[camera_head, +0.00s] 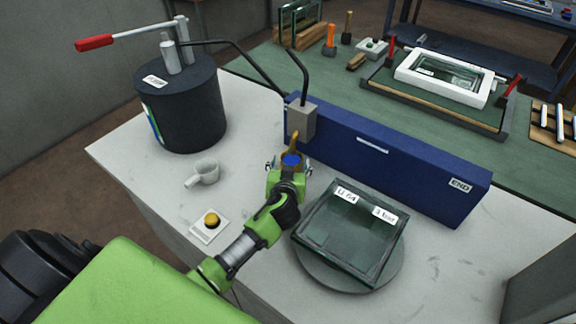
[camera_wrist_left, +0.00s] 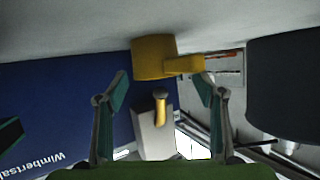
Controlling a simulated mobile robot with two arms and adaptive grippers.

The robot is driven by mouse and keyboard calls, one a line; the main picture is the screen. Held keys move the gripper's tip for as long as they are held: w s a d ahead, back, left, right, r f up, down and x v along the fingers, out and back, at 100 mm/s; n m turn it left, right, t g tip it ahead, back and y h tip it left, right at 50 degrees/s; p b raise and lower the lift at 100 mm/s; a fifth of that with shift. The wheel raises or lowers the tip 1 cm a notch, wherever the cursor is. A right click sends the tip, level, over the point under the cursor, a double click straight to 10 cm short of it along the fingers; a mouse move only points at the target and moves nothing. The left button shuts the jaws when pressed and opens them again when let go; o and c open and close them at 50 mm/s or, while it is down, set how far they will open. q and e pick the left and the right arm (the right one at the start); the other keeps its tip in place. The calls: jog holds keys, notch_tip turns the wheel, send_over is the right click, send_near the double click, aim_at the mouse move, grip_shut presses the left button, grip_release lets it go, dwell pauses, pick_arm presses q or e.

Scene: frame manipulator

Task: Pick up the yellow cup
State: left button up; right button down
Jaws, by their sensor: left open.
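The yellow cup (camera_wrist_left: 152,57) stands on the pale worktop, its handle pointing right in the left wrist view. In the head view the cup (camera_head: 299,158) is partly hidden by my left gripper, and a blue patch shows at its opening. My left gripper (camera_wrist_left: 163,80) is open, with one finger toward each side of the cup. The fingers do not appear closed on it. My right gripper is not in view.
A grey dispenser (camera_head: 302,120) with a yellow spout (camera_wrist_left: 160,95) is close to the cup, against a blue panel (camera_head: 390,160).

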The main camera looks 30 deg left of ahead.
aim_at(292, 154)
pick_arm(q)
jog(key=shift+p+x, duration=0.3)
jog(key=shift+x, duration=1.6)
jog(key=shift+w+d+r, duration=0.1)
jog(key=shift+d, duration=0.1)
jog(key=c, duration=1.2)
